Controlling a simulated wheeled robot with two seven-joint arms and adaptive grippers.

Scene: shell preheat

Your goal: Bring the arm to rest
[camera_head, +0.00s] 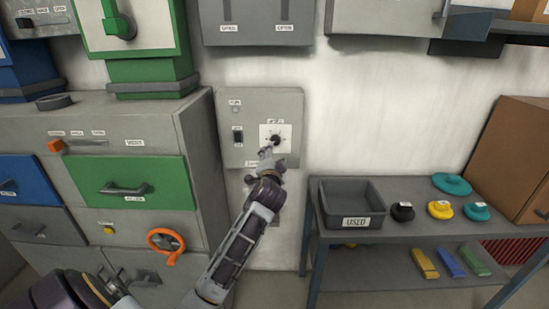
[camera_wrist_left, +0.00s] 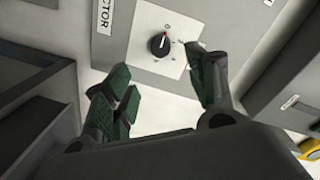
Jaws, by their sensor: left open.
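My left gripper (camera_head: 268,153) reaches up from the bottom left in the head view, in front of the grey control box on the wall. In the left wrist view the left gripper (camera_wrist_left: 168,90) is open, with nothing between its dark green finger pads. A black round knob (camera_head: 275,140) on a white plate sits on the box just beyond the fingertips. The knob also shows in the left wrist view (camera_wrist_left: 158,43), apart from the fingers, with a red mark near its top. My right gripper is in neither view.
A grey shelf (camera_head: 430,226) at right holds a bin (camera_head: 352,190) labelled USED and several round coloured pieces. A grey cabinet (camera_head: 190,160) with a green drawer (camera_head: 150,183) and an orange ring handle (camera_head: 165,240) stands left of the arm. Bare wall lies between the box and shelf.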

